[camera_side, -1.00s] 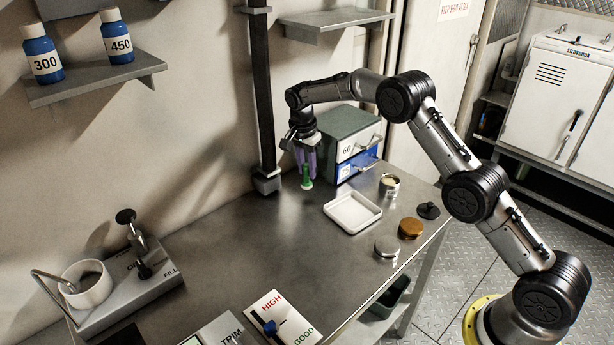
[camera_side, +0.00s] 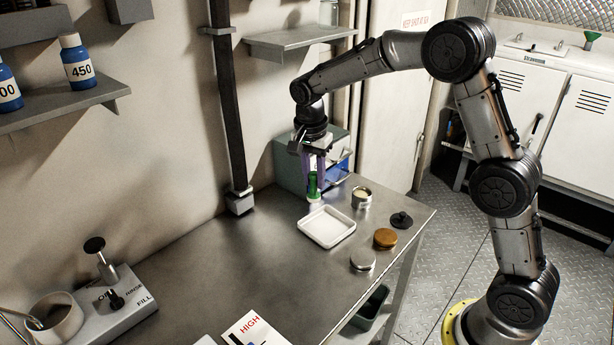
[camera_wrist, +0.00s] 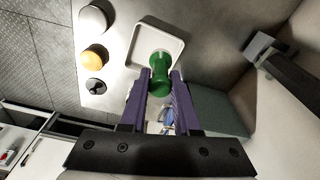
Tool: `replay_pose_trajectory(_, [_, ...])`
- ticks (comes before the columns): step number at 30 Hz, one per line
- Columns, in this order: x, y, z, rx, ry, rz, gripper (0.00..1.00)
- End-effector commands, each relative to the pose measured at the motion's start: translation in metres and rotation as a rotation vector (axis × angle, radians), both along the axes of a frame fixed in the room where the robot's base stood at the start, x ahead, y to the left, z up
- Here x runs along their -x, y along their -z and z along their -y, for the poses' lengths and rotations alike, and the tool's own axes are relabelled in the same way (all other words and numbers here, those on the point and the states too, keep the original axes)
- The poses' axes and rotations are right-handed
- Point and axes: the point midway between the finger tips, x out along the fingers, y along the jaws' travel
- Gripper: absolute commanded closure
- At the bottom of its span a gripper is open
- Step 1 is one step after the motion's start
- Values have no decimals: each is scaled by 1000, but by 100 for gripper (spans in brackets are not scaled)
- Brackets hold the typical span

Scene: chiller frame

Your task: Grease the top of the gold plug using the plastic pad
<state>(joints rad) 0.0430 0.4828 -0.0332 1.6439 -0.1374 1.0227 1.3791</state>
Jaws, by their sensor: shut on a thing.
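The gold plug (camera_side: 385,238) is a flat orange-brown disc on the table, and it also shows in the wrist view (camera_wrist: 95,57). My gripper (camera_side: 314,176) has purple fingers shut on a green-handled pad (camera_side: 313,186) with a pale underside. The pad is held upright behind the white tray, left of an open tin (camera_side: 361,197) with cream-coloured contents. In the wrist view the green handle (camera_wrist: 160,82) sits between the fingertips. The pad's lower face is hidden, and I cannot tell how high it is above the table.
The white tray (camera_side: 327,240) lies in mid table. A silver plug (camera_side: 362,262) and a black knobbed plug (camera_side: 401,220) flank the gold one. A drawer box (camera_side: 290,165) stands behind my gripper. A dark post (camera_side: 229,110) rises at the table's back. The table's left-middle is clear.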

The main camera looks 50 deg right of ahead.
Motion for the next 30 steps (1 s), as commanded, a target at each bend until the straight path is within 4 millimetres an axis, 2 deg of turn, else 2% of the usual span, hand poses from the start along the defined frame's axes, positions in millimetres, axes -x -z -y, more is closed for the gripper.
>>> replay_pose_trajectory(4, [-4,-3,0,1,-83,6,100])
replay_pose_trajectory(6, [-9,-2,9,2,-121,8,100])
replay_pose_trajectory(11, [-17,2,51,4,-157,12,100])
replay_pose_trajectory(13, [-18,5,74,5,-155,12,100])
replay_pose_trajectory(18, [-10,14,138,6,-107,9,100])
replay_pose_trajectory(21, [-1,19,168,4,-59,7,100])
replay_pose_trajectory(25, [9,23,193,2,-4,2,100])
replay_pose_trajectory(30, [16,26,204,1,22,-2,100])
